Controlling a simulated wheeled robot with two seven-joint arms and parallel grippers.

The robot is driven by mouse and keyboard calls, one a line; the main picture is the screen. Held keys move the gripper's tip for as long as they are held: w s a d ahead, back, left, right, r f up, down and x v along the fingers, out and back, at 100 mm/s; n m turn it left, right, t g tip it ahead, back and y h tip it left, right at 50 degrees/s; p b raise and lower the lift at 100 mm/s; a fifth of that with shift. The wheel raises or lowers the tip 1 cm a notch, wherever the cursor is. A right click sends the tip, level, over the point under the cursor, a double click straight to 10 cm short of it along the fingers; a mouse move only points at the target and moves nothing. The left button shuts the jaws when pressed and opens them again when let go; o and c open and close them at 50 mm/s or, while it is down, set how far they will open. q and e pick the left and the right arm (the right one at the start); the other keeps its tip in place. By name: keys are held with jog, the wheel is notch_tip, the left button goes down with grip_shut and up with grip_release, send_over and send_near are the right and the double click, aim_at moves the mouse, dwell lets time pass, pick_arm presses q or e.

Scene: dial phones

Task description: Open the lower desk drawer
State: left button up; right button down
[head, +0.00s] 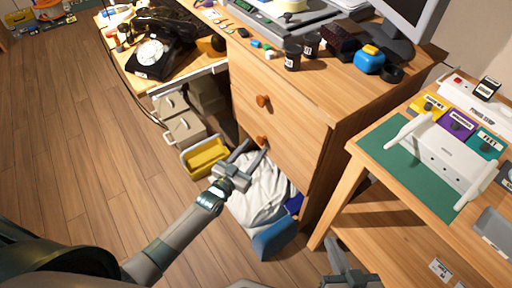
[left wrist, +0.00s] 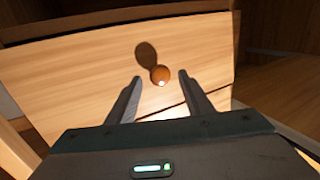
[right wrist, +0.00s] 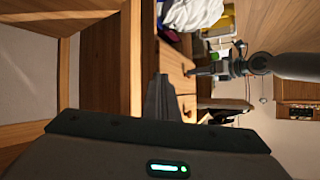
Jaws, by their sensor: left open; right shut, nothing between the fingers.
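The wooden desk has an upper drawer with a round knob (head: 263,100) and a lower drawer (head: 277,160) with its own orange-brown knob (head: 262,140). The lower drawer looks shut. My left gripper (head: 253,150) is open in front of the lower knob. In the left wrist view, this knob (left wrist: 160,75) shows between the two fingertips, with no visible contact; I cannot tell how deep it sits between them. My right gripper (head: 338,246) is shut and empty, low and to the right, near the side table's leg. Its closed fingers also show in the right wrist view (right wrist: 160,85).
A blue bin (head: 272,240) with white cloth stands on the floor below my left gripper. A yellow bin (head: 205,157) and grey boxes (head: 184,130) stand left of it. A side table (head: 350,190) with a green mat is at right. The floor at left is clear.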

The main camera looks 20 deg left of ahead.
pick_arm(q)
jog(key=shift+x, duration=1.25)
pick_arm(e)
jog(key=shift+w+a+r+t, duration=0.25)
jog(key=shift+w+r+t, duration=0.1)
jog(key=shift+r+t, duration=0.25)
pick_arm(q)
grip_shut()
jog(key=shift+s+a, duration=0.1)
jog(key=shift+s, duration=0.05)
